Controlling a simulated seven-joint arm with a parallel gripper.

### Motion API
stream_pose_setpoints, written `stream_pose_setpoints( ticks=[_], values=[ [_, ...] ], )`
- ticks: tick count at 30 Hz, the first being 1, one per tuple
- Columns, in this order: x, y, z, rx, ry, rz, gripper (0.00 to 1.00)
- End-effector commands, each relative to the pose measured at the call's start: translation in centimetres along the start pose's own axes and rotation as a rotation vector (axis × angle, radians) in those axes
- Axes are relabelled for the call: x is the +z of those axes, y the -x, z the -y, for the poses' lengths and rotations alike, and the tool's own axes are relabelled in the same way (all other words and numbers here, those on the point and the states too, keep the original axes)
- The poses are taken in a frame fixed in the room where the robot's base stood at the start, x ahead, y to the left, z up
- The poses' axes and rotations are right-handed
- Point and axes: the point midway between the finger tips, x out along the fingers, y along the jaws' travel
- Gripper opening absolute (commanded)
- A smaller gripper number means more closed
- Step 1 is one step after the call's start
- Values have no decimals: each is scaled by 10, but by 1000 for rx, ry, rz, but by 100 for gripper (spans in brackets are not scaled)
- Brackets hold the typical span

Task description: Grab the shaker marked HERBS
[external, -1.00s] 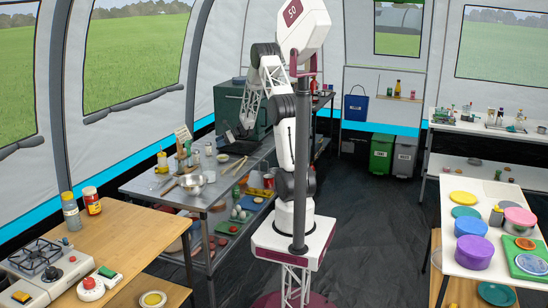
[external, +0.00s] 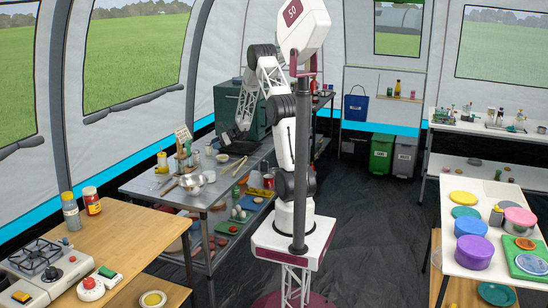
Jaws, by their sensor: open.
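My gripper (external: 229,138) is small and dark in the external view, at the lower end of my arm. It hangs over the back part of the metal work table (external: 225,181), in front of the green box. It is open, and I see nothing between its fingers.
A dark green box (external: 231,105) stands behind my gripper. A wooden counter (external: 127,235) with a stove (external: 45,268) is at left. A white table (external: 500,190) with coloured containers is at right.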

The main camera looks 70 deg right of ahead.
Motion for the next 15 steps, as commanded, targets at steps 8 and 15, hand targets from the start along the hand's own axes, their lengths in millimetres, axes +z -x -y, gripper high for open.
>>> stream_pose_setpoints(
  ticks=[8,15],
  values=[
    [0,-28,-1,2,0,-1,76],
    [0,-47,-1,0,0,0,76]
  ],
)
